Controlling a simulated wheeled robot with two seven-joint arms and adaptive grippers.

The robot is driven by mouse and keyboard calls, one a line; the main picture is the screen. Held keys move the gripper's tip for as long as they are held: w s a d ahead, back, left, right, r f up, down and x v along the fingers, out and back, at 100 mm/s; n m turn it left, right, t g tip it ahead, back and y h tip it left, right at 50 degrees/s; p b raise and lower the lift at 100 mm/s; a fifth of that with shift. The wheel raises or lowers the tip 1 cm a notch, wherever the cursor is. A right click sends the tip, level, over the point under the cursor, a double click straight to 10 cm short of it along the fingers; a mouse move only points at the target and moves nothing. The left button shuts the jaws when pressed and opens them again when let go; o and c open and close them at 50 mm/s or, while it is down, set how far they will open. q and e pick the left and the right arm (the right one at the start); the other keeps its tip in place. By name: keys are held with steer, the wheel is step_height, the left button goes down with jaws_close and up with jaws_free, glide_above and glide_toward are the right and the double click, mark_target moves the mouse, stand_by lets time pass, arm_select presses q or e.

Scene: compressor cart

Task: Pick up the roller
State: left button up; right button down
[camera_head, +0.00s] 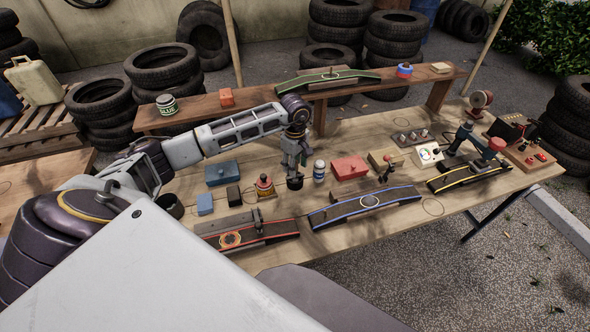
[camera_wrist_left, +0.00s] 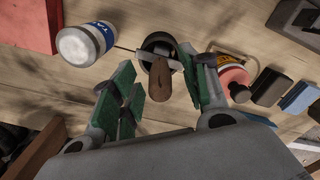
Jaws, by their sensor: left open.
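A tool with a brown wooden handle (camera_wrist_left: 160,80), which I take to be the roller, stands in a small black cup (camera_wrist_left: 153,46), with a grey metal part at the cup's mouth. My left gripper (camera_wrist_left: 162,84) is open, pointing down, with green-padded fingers on either side of the handle; a gap shows on both sides. In the head view my left gripper (camera_head: 293,166) is just above the black cup (camera_head: 295,183) on the wooden table, and it hides the tool there. My right gripper is not in view.
A blue-and-white can (camera_head: 319,171) and red box (camera_head: 349,168) stand right of the cup. A red-and-yellow bottle (camera_head: 264,186) stands close left. Ramps with red (camera_head: 255,235) and blue (camera_head: 367,203) edges lie in front. A raised plank shelf (camera_head: 270,97) runs behind.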

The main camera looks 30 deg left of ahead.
arm_select(q)
steer(key=shift+f, duration=0.4)
jaws_close()
stand_by(0.4)
steer(key=shift+r, duration=0.2)
steer(key=shift+r+b, duration=0.6)
steer(key=shift+r, duration=4.3)
steer(key=shift+w, duration=0.1)
